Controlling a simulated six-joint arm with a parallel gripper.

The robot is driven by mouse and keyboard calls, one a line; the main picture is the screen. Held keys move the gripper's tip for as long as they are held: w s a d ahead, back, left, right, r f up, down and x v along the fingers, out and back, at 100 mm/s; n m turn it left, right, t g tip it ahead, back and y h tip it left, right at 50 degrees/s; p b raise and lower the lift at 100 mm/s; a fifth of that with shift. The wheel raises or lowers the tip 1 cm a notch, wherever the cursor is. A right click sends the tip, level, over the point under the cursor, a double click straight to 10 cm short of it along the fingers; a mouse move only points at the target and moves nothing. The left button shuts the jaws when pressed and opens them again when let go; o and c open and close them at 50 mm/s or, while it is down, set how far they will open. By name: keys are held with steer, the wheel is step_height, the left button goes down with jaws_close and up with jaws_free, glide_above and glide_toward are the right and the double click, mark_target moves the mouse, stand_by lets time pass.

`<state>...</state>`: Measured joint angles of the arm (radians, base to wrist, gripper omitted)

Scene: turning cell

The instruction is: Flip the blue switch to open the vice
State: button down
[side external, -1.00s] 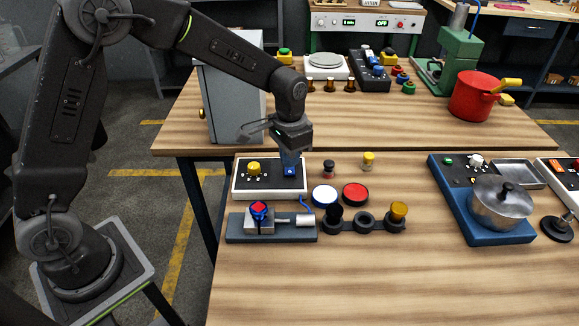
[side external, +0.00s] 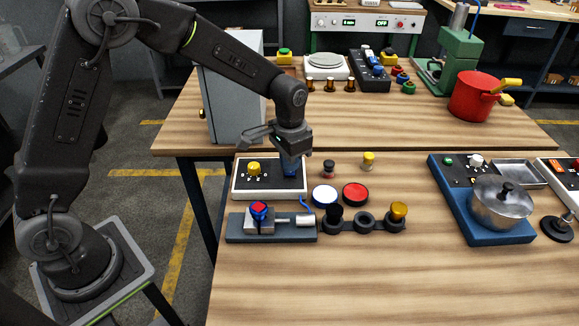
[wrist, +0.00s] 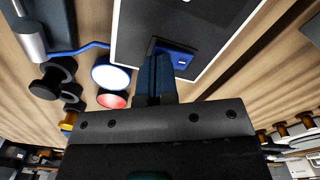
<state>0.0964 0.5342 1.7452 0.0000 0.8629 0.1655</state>
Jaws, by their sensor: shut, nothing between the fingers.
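The blue switch (wrist: 184,60) is on a black panel with a white frame (side external: 240,192), beside a yellow knob (side external: 254,168). My gripper (wrist: 157,62) is shut and empty, its dark blue fingers pointing down at the switch, with the tips right beside it. I cannot tell whether they touch it. In the side view my gripper (side external: 291,162) is over the panel's right part and mostly hides the switch. The vice (side external: 262,225) stands on a dark base in front of the panel, with a red and blue piece (side external: 259,210) at its jaws.
A white button (side external: 325,195) and a red button (side external: 355,194) lie right of the panel. Behind them stand a dark peg (side external: 328,168) and a yellow peg (side external: 368,160). A dark holder (side external: 364,222) is right of the vice. A grey cabinet (side external: 230,105) stands behind.

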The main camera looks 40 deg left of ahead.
steer(key=shift+f, duration=0.6)
stand_by(0.3)
steer(key=shift+r, duration=3.55)
steer(key=shift+s+r, duration=0.1)
steer(key=shift+r, duration=0.05)
steer(key=s+a+r+n+t, duration=0.1)
steer(key=s+r+t, duration=0.1)
steer(key=s, duration=0.6)
steer(key=s+a+r+n+t, duration=0.1)
steer(key=s+a+r, duration=0.1)
steer(key=s+r, duration=0.3)
steer(key=s+a+r+n+t, duration=0.1)
steer(key=s+r+t, duration=0.1)
steer(key=s, duration=0.8)
steer(key=shift+s+a+r+t, duration=0.15)
steer(key=shift+s+r+t, duration=0.2)
steer(key=shift+r, duration=0.55)
